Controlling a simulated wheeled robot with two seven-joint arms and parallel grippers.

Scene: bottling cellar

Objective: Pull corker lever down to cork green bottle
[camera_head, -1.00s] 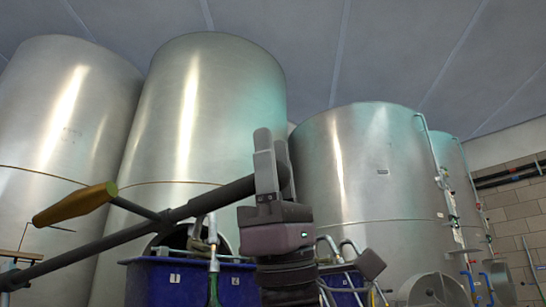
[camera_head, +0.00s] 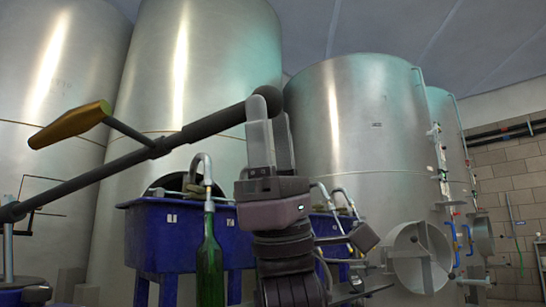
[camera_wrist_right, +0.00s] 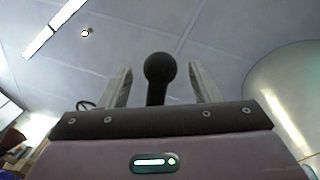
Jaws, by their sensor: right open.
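The corker lever is a long dark bar (camera_head: 110,168) with a yellowish handle (camera_head: 72,124) on a short side arm. It slopes up from the lower left to a rounded end at my right gripper (camera_head: 268,103). In the right wrist view the lever's ball end (camera_wrist_right: 159,68) stands between the two open fingers, with a gap on each side. My right gripper is open and points up, its fingertips level with the lever's end. A green bottle (camera_head: 210,262) stands upright below a spout, left of my right arm. My left gripper is out of view.
Blue numbered tubs (camera_head: 168,240) with curved spouts (camera_head: 204,168) stand behind the bottle. Large steel tanks (camera_head: 362,165) fill the background, with valves and pipes at the right. The air above the gripper looks free.

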